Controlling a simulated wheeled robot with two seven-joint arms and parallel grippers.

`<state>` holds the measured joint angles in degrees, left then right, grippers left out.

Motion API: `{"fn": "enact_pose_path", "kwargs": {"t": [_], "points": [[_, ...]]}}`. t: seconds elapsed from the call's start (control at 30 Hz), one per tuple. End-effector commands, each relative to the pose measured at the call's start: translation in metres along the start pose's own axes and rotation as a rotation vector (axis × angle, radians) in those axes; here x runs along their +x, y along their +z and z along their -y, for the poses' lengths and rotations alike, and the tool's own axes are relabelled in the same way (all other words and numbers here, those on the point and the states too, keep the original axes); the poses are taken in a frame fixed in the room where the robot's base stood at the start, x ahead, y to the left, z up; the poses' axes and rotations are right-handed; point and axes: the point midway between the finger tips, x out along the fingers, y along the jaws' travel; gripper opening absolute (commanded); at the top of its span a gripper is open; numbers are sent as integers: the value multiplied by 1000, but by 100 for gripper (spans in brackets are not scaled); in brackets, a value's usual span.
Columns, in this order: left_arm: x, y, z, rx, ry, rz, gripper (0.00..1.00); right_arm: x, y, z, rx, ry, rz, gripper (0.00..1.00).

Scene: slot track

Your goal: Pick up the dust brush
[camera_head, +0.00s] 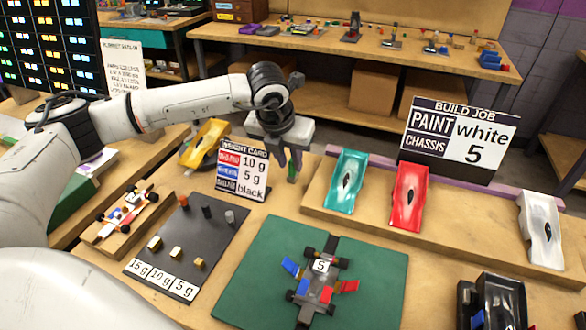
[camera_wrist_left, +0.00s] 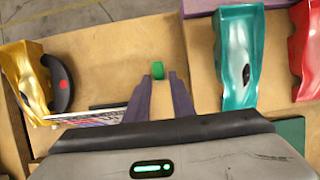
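A small green piece (camera_head: 292,172), which may be part of the dust brush, shows below my left gripper in the head view. It also shows in the left wrist view (camera_wrist_left: 158,70), just beyond the gap between the fingertips. I cannot make out bristles or a full handle. My left gripper (camera_head: 289,164) points down behind the weight card, left of the teal car body. Its two fingers (camera_wrist_left: 161,82) are apart with nothing held between them. My right gripper is not in view.
The weight card (camera_head: 242,170) stands close by, with a yellow car body (camera_head: 204,143) behind it. Teal (camera_head: 346,182) and red (camera_head: 409,196) bodies lie to the right. A green mat (camera_head: 250,290) with a chassis (camera_head: 316,287) lies in front.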

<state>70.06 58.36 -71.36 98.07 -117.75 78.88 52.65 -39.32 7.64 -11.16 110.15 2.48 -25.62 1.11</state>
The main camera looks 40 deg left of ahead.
Motion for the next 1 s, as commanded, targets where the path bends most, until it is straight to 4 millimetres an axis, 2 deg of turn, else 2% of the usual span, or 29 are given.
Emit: {"fn": "enact_pose_path", "kwargs": {"t": [0.2, 0.33, 0.6, 0.73, 1.0], "points": [[32, 6, -2, 0, 2, -3, 22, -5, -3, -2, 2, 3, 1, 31], [45, 6, -2, 0, 1, -2, 22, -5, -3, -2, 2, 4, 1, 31], [47, 6, -2, 1, 0, -1, 20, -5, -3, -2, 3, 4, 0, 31], [47, 6, -2, 1, 0, -1, 0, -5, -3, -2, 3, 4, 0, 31], [46, 7, -2, 0, 0, 0, 0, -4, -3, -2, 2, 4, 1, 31]]}}
